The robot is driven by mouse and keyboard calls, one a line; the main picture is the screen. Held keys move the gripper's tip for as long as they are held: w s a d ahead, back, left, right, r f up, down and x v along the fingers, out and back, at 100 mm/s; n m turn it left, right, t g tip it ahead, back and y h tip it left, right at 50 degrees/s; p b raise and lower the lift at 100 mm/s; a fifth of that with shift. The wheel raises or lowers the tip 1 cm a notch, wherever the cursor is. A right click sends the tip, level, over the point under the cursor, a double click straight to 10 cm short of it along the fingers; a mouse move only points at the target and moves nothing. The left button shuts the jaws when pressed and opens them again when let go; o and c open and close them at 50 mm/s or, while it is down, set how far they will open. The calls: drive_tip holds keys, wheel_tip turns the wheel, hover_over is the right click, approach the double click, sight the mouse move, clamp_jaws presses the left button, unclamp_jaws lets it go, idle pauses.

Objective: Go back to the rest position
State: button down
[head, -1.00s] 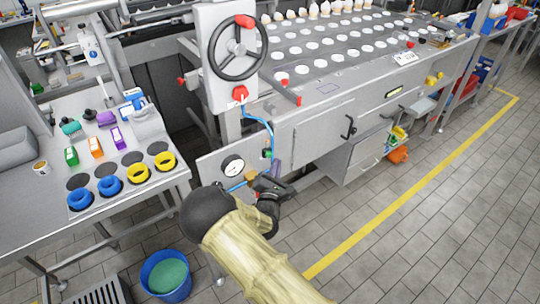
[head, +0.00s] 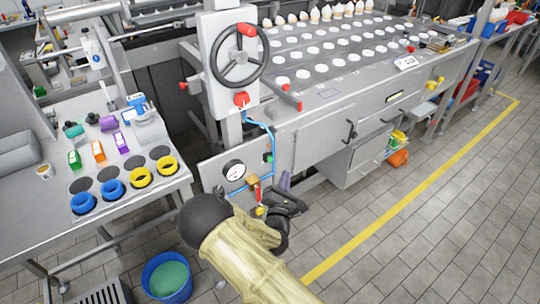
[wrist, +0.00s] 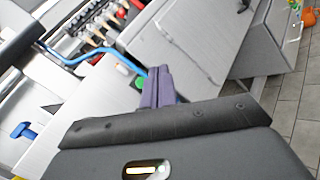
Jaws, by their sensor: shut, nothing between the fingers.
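My gripper (head: 285,181) shows in the head view in front of the lower panel of the steel machine, right of a round pressure gauge (head: 233,172). Its purple fingers also show in the wrist view (wrist: 157,85). They are together, with nothing held between them. A small brass valve (head: 253,181) on the blue pipe is just left of the gripper, and I see a gap between them. My sleeved forearm hides part of the floor and the machine's lower edge.
The steel machine (head: 325,130) with a handwheel (head: 240,57) fills the middle. A table (head: 50,215) with blue and yellow rings stands at left. A blue bucket (head: 167,278) is on the floor near my arm. Tiled floor (head: 430,230) at right is open.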

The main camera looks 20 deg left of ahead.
idle(0.3)
drive_tip(key=s+d+r+m+g+h, duration=0.1)
drive_tip(key=s+d+m+g+h, duration=0.15)
drive_tip(key=d+m+g, duration=1.1)
drive_tip(key=s+d+r+m+g, duration=0.1)
drive_tip(key=s+d+r+m, duration=0.25)
drive_tip(key=s+m, duration=0.2)
drive_tip(key=s+d+r+m+g+y, duration=0.1)
drive_tip(key=s+d+r+m, duration=0.2)
drive_tip(key=s+d+m, duration=0.3)
drive_tip(key=s+d+r+m+g, duration=0.1)
drive_tip(key=s+d+r+m, duration=0.25)
drive_tip(key=s, duration=0.35)
drive_tip(key=w+p+v, duration=0.2)
drive_tip(key=p+v, duration=1)
drive_tip(key=p, duration=0.1)
drive_tip(key=shift+d+r+m, duration=0.15)
drive_tip(key=shift+r+m, duration=0.3)
drive_tip(key=shift+r, duration=0.25)
drive_tip(key=shift+w+g, duration=0.1)
drive_tip(key=shift+g, duration=0.15)
